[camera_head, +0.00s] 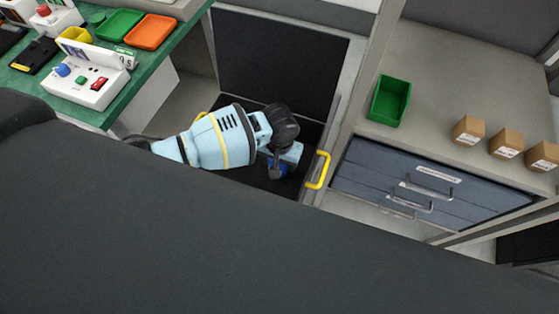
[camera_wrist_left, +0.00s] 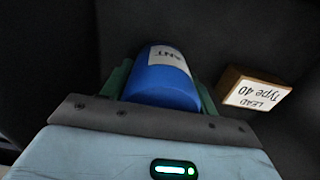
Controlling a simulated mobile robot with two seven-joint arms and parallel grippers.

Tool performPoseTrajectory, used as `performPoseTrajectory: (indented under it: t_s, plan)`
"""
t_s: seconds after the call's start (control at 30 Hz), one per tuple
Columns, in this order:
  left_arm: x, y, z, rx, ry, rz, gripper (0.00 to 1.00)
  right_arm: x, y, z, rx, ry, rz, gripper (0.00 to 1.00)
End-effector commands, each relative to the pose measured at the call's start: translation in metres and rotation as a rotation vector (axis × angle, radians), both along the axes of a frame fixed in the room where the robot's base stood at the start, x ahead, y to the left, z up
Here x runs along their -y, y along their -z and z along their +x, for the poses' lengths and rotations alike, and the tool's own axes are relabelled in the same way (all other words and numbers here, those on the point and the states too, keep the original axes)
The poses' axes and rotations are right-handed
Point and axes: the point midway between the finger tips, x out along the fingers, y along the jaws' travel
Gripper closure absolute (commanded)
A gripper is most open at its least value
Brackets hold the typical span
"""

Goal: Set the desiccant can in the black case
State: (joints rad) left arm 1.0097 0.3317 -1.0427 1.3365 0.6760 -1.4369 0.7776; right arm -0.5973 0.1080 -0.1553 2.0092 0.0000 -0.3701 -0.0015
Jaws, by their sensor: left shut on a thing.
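The desiccant can is a blue cylinder (camera_wrist_left: 165,85) with a white label ending in "ANT". It sits between the green fingers of my left gripper (camera_wrist_left: 160,92), which is shut on it. In the head view my left gripper (camera_head: 285,160) points down over a black open space with yellow handles, which looks like the black case (camera_head: 245,187). Only a little of the blue can (camera_head: 276,169) shows there, low beside the gripper. I cannot tell whether the can touches the case floor. My right gripper is not in view.
A brown box labelled "LEAD Type 40" (camera_wrist_left: 255,90) stands just right of the can in the wrist view. A yellow handle (camera_head: 319,170) rises at the case's right side. A green bin (camera_head: 390,101) and small brown boxes (camera_head: 468,130) stand on the grey counter.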

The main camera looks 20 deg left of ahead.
Motion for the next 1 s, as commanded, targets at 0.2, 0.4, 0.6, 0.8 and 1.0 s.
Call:
performPoseTrajectory:
  t_s: [0.2,0.4,0.6,0.8,1.0]
  plan:
    - [0.000,0.004,0.000,0.000,-0.001,0.001,0.36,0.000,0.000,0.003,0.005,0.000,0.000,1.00]
    - [0.000,0.004,0.000,-0.001,-0.001,0.001,0.19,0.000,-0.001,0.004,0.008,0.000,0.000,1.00]
    - [0.000,0.003,0.000,-0.001,-0.001,0.001,0.19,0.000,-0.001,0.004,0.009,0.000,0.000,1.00]
    - [0.000,-0.014,0.001,0.002,0.000,-0.001,0.19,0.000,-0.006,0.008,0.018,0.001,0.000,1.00]
    - [0.000,-0.055,0.001,0.005,-0.001,-0.001,0.19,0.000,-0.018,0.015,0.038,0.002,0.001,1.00]
